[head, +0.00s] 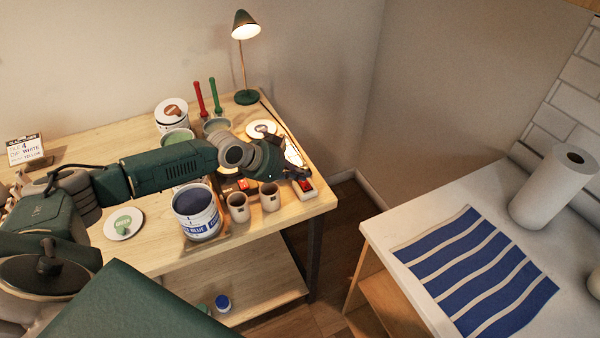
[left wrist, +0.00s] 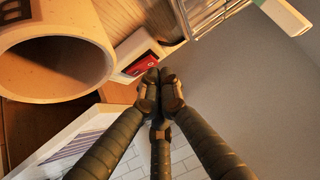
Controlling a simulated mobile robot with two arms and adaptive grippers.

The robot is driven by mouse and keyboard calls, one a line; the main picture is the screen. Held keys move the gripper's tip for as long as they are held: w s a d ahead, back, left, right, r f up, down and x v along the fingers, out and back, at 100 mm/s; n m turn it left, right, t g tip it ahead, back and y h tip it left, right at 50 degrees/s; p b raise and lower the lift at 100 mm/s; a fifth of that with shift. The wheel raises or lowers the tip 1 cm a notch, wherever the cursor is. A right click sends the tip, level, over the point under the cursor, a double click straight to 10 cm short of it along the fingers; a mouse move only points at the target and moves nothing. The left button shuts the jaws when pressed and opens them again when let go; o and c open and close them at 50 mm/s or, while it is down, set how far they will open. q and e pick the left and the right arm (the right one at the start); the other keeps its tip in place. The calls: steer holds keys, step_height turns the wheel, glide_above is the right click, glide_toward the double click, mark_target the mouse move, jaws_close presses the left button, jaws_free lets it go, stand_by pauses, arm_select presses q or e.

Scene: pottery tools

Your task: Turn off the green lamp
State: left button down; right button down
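The green lamp (head: 246,97) stands at the back right of the wooden table in the head view. Its shade is lit underneath. A white switch box with a red button (head: 307,187) lies at the table's right edge; it also shows in the left wrist view (left wrist: 138,64). My left gripper (head: 302,174) is just above or beside this box. In the left wrist view its fingertips (left wrist: 159,78) are together with nothing seen between them, close to the red button. I cannot tell whether they touch it. My right gripper is not in view.
Beige cups (head: 238,208) and a blue glaze tub (head: 196,215) stand in front of my left arm. One cup (left wrist: 50,55) is close beside the left gripper. A white counter with a striped cloth (head: 476,270) and paper roll (head: 555,187) is at right, across a gap.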

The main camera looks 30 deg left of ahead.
arm_select(q)
steer(key=shift+w+a+f+b, duration=0.1)
steer(key=shift+f+b, duration=0.65)
steer(key=shift+b, duration=0.2)
steer(key=shift+a+r, duration=0.1)
steer(key=shift+r, duration=0.25)
steer(key=shift+p, duration=0.35)
steer(key=shift+s+d+r+p, duration=0.1)
steer(key=shift+s+d+p, duration=0.25)
steer(key=shift+p, duration=0.25)
steer(key=shift+s+d, duration=0.15)
steer(key=shift+d, duration=0.2)
steer(key=shift+r+p, duration=0.1)
steer(key=shift+p, duration=0.2)
